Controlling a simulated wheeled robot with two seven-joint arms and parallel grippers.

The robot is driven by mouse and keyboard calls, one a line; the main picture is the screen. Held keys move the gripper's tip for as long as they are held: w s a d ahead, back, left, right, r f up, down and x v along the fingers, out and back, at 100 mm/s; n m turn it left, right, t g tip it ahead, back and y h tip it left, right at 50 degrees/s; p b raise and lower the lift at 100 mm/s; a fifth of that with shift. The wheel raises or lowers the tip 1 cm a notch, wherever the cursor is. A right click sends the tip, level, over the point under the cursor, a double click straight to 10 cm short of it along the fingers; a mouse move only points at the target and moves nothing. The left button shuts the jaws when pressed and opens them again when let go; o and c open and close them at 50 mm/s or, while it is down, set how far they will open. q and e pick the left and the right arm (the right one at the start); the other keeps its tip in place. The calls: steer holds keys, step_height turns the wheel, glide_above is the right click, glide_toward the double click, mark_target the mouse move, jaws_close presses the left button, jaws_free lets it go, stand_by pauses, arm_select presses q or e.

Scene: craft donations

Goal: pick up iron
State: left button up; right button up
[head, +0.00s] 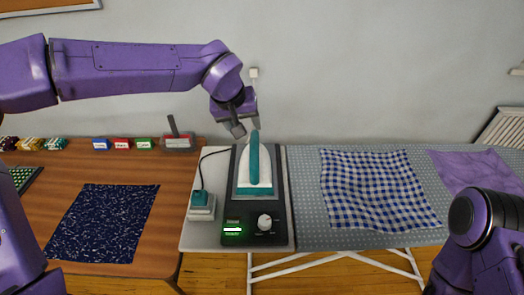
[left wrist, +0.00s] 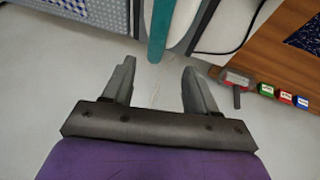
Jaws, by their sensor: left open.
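The iron (head: 241,172), white with a teal handle, sits on a dark base station with a knob and a small green display. My left gripper (head: 240,133) is above and just behind the far end of the iron, apart from it, with its jaws open and empty. In the left wrist view, the teal handle (left wrist: 160,28) shows at the top, beyond the open fingers (left wrist: 158,85). My right arm shows at the lower right of the head view, but its gripper fingers are out of sight.
A teal-topped block (head: 201,206) with a cable stands left of the base station. A dark blue cloth (head: 102,222) lies on the wooden table at left. A checked cloth (head: 374,188) lies on the dotted ironing board (head: 305,222) at right, with a purple cloth (head: 478,169) beyond.

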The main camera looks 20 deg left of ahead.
mark_target(254, 143)
arm_select(q)
steer(key=x, duration=0.3)
steer(key=shift+s+f, duration=0.25)
steer(key=shift+s+d+f, duration=0.1)
steer(key=shift+s+f, duration=0.05)
steer(key=shift+s, duration=0.1)
steer(key=x, duration=0.4)
steer(key=d+p+x, duration=0.1)
steer(key=x, duration=0.1)
steer(key=shift+f, duration=0.25)
steer(key=shift+s+r, duration=0.15)
steer(key=shift+s, duration=0.1)
jaws_close()
steer(key=shift+w+r, duration=0.1)
steer(key=shift+w, duration=0.05)
arm_select(e)
steer(key=shift+s+r, duration=0.35)
steer(key=shift+r, duration=0.3)
